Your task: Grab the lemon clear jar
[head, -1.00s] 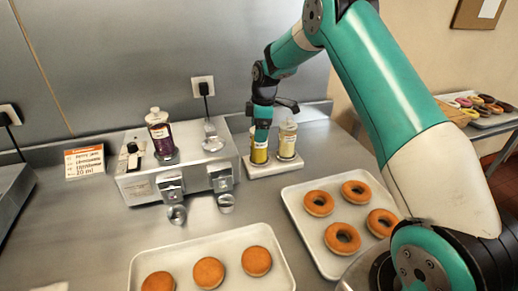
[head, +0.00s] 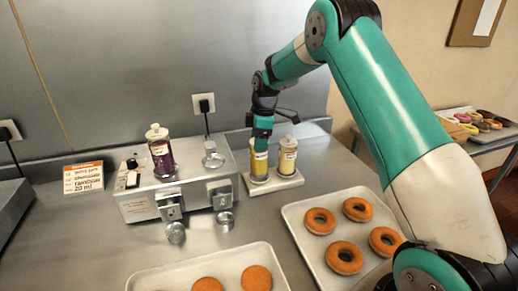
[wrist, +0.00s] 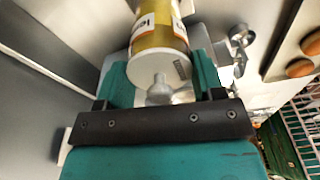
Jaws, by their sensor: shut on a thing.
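A yellow jar (head: 259,167) with a pale label stands at the left of a small white stand (head: 291,184). A second, paler yellow jar (head: 287,160) with a knobbed lid stands close to its right on the same stand.
A metal dispenser (head: 140,205) with a dark purple jar (head: 161,153) is left of the stand. A tray of ring doughnuts (head: 300,232) lies to the right, and another tray (head: 150,278) is in front. A price card (head: 83,177) stands at the left.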

